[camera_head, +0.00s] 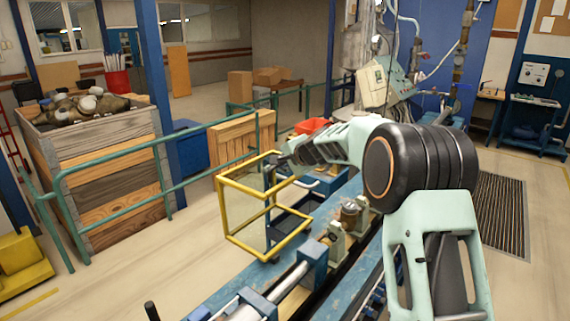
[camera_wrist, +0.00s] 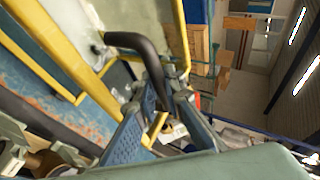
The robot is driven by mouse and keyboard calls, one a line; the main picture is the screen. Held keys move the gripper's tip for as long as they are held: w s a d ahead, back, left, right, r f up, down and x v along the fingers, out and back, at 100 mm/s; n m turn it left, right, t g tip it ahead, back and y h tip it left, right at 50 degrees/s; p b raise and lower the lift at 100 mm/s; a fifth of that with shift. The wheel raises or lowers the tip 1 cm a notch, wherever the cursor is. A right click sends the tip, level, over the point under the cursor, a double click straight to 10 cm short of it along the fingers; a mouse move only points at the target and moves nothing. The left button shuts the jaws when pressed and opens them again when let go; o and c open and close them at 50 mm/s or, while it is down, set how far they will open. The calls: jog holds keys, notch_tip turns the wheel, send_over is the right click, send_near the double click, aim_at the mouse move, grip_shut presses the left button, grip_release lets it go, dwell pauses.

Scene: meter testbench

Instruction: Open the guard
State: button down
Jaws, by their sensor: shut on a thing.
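The guard (camera_head: 224,216) is a box-like yellow frame with see-through panels. In the head view it stands at the left side of the blue test bench (camera_head: 222,297), reaching out over the floor. I cannot tell its exact opening angle. My gripper (camera_head: 277,163) is at the guard's upper right corner. In the wrist view the guard's yellow bars (camera_wrist: 50,52) run across the left, and a black curved handle (camera_wrist: 138,41) runs down between the fingers. My gripper (camera_wrist: 153,115) is shut on this handle; the fingers hide its lower end.
A green railing (camera_head: 110,167) and a wooden crate (camera_head: 115,185) stand left of the guard. Metal fittings (camera_head: 350,212) sit on the bench under my arm. A red bin (camera_head: 312,126) is behind the gripper. Open floor lies left of the bench.

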jog(key=c, duration=2)
grip_release()
jog(key=shift+d, duration=0.1)
jog(key=v, duration=1.2)
jog(key=shift+r, duration=0.1)
